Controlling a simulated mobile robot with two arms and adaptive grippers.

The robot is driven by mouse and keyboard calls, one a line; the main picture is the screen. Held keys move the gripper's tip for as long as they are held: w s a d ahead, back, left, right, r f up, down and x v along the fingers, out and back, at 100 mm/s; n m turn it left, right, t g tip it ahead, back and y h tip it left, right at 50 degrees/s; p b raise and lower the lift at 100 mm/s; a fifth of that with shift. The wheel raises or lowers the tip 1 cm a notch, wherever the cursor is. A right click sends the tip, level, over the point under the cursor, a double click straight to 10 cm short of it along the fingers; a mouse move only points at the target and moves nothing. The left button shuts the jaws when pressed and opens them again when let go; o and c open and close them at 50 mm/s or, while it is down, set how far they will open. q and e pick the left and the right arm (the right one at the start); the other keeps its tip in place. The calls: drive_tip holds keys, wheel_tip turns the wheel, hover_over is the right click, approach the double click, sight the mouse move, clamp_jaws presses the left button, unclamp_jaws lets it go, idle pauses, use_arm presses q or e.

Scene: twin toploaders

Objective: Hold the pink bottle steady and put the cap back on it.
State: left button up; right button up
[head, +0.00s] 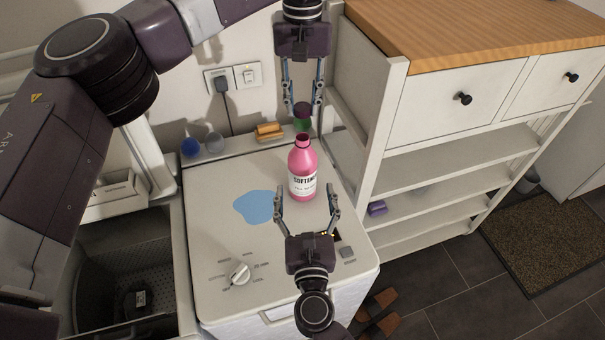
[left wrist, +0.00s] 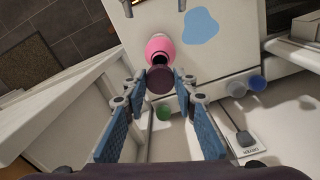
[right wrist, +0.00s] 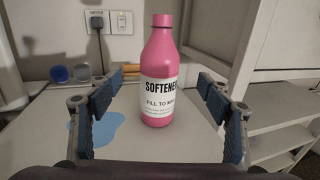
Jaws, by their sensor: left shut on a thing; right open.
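The pink bottle (head: 303,172), labelled SOFTENER, stands upright and uncapped on the white washer top (head: 215,225). It also shows in the left wrist view (left wrist: 160,47) and the right wrist view (right wrist: 158,65). My left gripper (head: 302,106) points down from above and is shut on the dark purple cap (left wrist: 160,80). The cap is above and slightly behind the bottle's mouth, apart from it. My right gripper (head: 305,190) is open in front of the bottle, low down. In the right wrist view the bottle stands between and beyond its fingers, apparently untouched.
A green cap (left wrist: 163,112), a blue cap (head: 190,146), a grey cap (head: 214,142) and a yellowish block (head: 269,131) sit along the back ledge. A light-blue puddle (head: 254,206) lies left of the bottle. A shelf unit (head: 385,140) stands close on the right.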

sight(303, 159)
drive_tip(key=w, duration=1)
drive_tip(key=shift+w+a, duration=0.3)
drive_tip(key=shift+w, duration=0.1)
drive_tip(key=c, duration=1.8)
use_arm(q)
drive_tip(key=shift+f, duration=2.45)
drive_tip(key=shift+f, duration=0.9)
drive_tip(key=shift+f, duration=0.55)
